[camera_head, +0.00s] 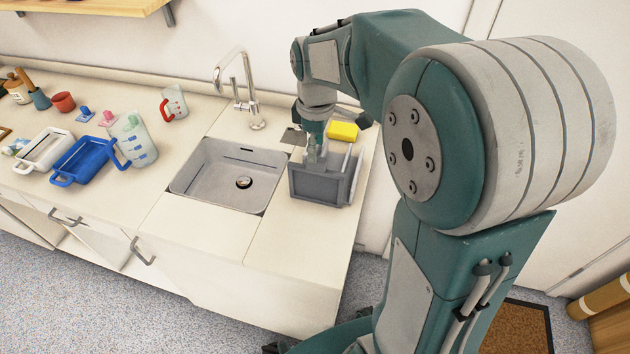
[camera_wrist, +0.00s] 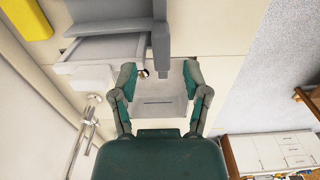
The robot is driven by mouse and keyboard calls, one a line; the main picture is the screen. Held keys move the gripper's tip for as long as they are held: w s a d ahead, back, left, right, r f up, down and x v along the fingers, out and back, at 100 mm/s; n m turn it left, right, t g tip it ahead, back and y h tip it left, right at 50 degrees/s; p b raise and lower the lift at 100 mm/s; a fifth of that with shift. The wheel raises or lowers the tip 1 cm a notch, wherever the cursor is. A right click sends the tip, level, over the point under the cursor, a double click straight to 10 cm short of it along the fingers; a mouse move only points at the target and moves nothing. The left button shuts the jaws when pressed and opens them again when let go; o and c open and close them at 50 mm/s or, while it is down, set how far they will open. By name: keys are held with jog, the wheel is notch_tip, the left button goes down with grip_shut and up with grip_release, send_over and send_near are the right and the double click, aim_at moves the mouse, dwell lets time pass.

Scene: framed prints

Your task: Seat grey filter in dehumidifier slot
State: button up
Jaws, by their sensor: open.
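My gripper (camera_head: 316,150) points down at the top of a grey box-like unit (camera_head: 318,188) on the counter right of the sink. Its fingertips are partly hidden in the head view. In the wrist view my gripper (camera_wrist: 160,74) is open, with its two fingers apart. A grey upright part (camera_wrist: 161,40) shows at the top, just beyond the fingertips. I cannot tell whether it is the filter or part of the unit, or whether a finger touches it. A pale panel (camera_head: 346,166) stands at the unit's right side.
The sink (camera_head: 215,180) with its tap (camera_head: 250,95) lies left of the unit. A yellow sponge (camera_head: 343,130) is behind it. A blue tray (camera_head: 85,160), a white tray (camera_head: 42,150) and a measuring jug (camera_head: 134,140) stand at the left. The counter's front strip is clear.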

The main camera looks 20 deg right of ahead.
aim_at(316, 182)
notch_tip(316, 182, down, 8)
jog(key=shift+s+f, duration=0.1)
jog(key=shift+f, duration=0.1)
jog(key=shift+c, duration=0.3)
grip_shut()
